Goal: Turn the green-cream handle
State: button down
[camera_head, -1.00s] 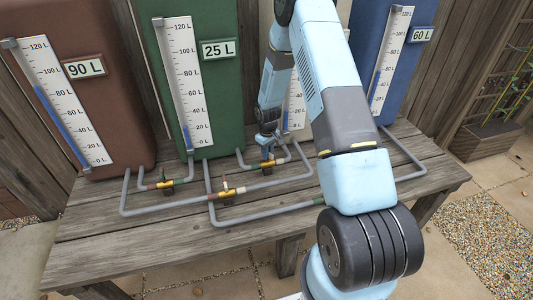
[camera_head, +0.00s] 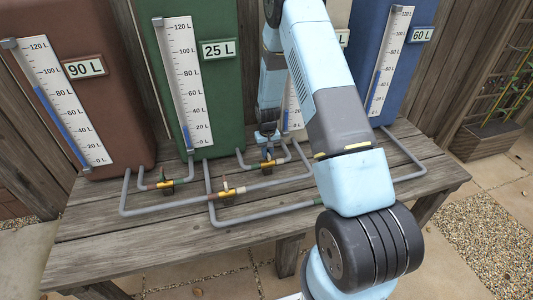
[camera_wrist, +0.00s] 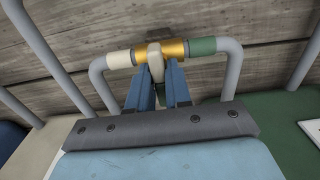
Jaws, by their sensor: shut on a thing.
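The green-cream handle (camera_wrist: 156,62) is a pale lever on a brass valve (camera_wrist: 174,49), between a cream band (camera_wrist: 119,60) and a green band (camera_wrist: 202,46) on a grey pipe. In the wrist view my gripper (camera_wrist: 159,80) has its two blue fingers on either side of the lever, shut on it. The lever's lower part is hidden between the fingers. In the head view my gripper (camera_head: 267,142) reaches down to this valve behind my arm, in front of the green tank (camera_head: 222,100); the handle is too small there to tell its angle.
Two other valves with brass bodies, one on the left (camera_head: 163,184) and one in the middle (camera_head: 228,193), sit on grey pipes over the wooden table (camera_head: 150,245). A brown tank (camera_head: 90,100) and a blue tank (camera_head: 405,70) stand at the back. The table's front is clear.

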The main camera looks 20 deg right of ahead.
jog(key=shift+w, duration=0.1)
jog(key=c, duration=1.1)
grip_release()
notch_tip(320, 180, up, 14)
jog(key=shift+f, duration=0.15)
